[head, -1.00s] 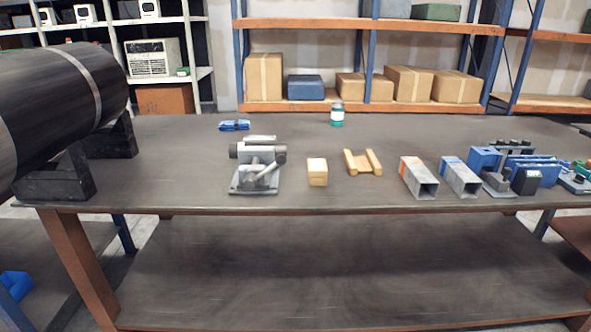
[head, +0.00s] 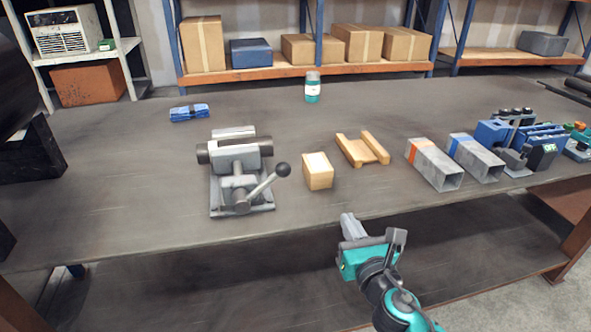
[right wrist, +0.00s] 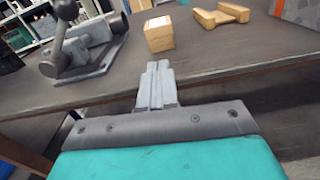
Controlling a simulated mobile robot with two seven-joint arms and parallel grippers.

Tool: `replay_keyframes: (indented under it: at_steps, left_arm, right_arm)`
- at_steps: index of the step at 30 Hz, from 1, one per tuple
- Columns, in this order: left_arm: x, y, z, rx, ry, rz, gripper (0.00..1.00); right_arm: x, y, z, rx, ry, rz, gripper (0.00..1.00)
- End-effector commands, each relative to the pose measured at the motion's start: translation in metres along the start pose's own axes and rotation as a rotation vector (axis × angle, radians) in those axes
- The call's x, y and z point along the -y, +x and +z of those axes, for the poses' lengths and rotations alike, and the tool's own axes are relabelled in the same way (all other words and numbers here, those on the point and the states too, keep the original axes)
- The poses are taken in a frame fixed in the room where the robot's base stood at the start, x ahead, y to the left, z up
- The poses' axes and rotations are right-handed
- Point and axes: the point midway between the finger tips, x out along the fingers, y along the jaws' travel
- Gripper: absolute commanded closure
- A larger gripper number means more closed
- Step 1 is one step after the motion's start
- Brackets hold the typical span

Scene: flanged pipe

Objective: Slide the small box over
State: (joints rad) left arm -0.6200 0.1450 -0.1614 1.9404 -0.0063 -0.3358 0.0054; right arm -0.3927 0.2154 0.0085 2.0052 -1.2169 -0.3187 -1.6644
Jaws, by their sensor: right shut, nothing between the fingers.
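The small box (head: 318,171) is a light wooden block standing on the workbench (head: 120,225), right of the grey vise. It also shows in the right wrist view (right wrist: 159,34), beyond the fingertips. My right gripper (head: 348,218) is at the bench's front edge, below and slightly right of the box in the head view, apart from it. In the right wrist view its fingers (right wrist: 158,68) are together with nothing between them. My left gripper is not in view.
The grey vise (head: 238,170) with a ball-ended lever stands left of the box. A wooden cradle (head: 361,149) and square metal tubes (head: 435,164) lie to the right. A teal-labelled bottle (head: 312,87) and blue bundle (head: 189,112) are farther back.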

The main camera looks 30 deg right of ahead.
Motion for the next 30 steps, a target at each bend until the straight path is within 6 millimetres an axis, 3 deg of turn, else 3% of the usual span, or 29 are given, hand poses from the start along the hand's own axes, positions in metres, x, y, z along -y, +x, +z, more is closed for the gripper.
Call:
replay_keyframes:
  at_steps: [8,24,30]
  left_arm:
    - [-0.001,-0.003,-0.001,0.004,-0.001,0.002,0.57]
    - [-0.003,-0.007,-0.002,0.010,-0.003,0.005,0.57]
    - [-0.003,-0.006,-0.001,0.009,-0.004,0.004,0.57]
  right_arm:
    - [0.001,0.016,0.006,0.018,-0.067,-0.003,1.00]
    - [0.002,0.113,0.007,0.017,-0.061,-0.004,1.00]
    - [0.002,0.135,0.006,0.016,-0.061,-0.003,1.00]
